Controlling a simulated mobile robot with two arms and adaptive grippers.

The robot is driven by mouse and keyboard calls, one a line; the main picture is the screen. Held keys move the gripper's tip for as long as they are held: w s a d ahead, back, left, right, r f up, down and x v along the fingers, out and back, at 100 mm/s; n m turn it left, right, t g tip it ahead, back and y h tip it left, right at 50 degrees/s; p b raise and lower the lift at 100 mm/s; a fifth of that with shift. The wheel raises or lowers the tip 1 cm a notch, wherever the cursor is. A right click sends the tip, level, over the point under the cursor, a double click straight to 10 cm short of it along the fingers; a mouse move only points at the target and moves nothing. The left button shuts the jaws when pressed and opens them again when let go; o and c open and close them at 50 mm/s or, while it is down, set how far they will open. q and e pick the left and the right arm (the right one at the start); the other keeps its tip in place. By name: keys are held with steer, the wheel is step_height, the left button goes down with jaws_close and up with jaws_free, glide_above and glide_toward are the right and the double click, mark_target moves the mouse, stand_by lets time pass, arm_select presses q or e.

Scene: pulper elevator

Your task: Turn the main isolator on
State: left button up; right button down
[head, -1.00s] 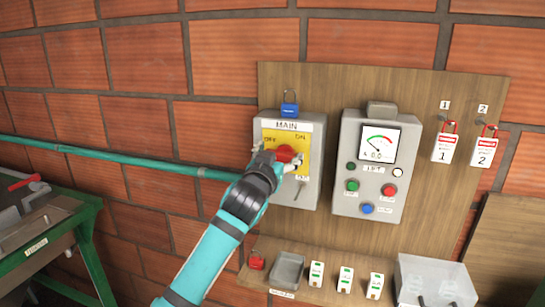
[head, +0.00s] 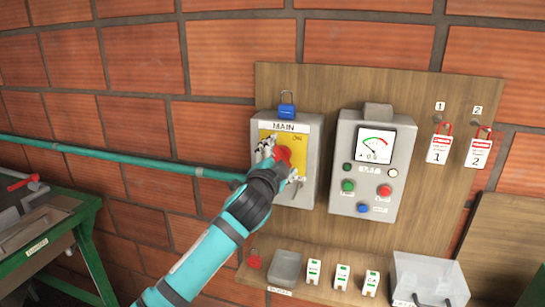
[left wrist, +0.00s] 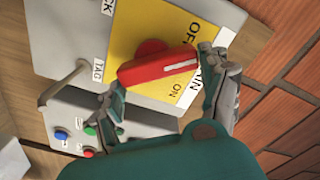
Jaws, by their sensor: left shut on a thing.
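The grey main isolator box (head: 310,165) has a yellow plate (head: 297,140) marked OFF and ON. Its red rotary handle (head: 284,155) also shows in the left wrist view (left wrist: 150,71), where its white line points toward the MAIN lettering, between OFF and ON. My left gripper (head: 280,162) is shut on the red handle, one finger at each end of it, as the left wrist view (left wrist: 166,88) shows. The gripper covers part of the plate in the head view. My right gripper is out of view.
A blue padlock (head: 287,107) hangs atop the box. A control box (head: 372,165) with a gauge and buttons is to its right. Tags (head: 439,148) hang further right. Below is a shelf with a grey tray (head: 285,266) and a red padlock (head: 254,259).

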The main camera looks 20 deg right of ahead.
arm_select(q)
steer(key=m, duration=0.2)
steer(key=m+p, duration=0.1)
steer(key=m, duration=0.1)
steer(key=shift+r, duration=0.35)
steer(key=shift+d+f+m+p, duration=0.15)
steer(key=shift+m+p, duration=0.35)
steer(key=shift+m, duration=1.2)
steer(key=o, duration=0.9)
steer(key=shift+o, duration=1)
steer(key=shift+f, duration=0.25)
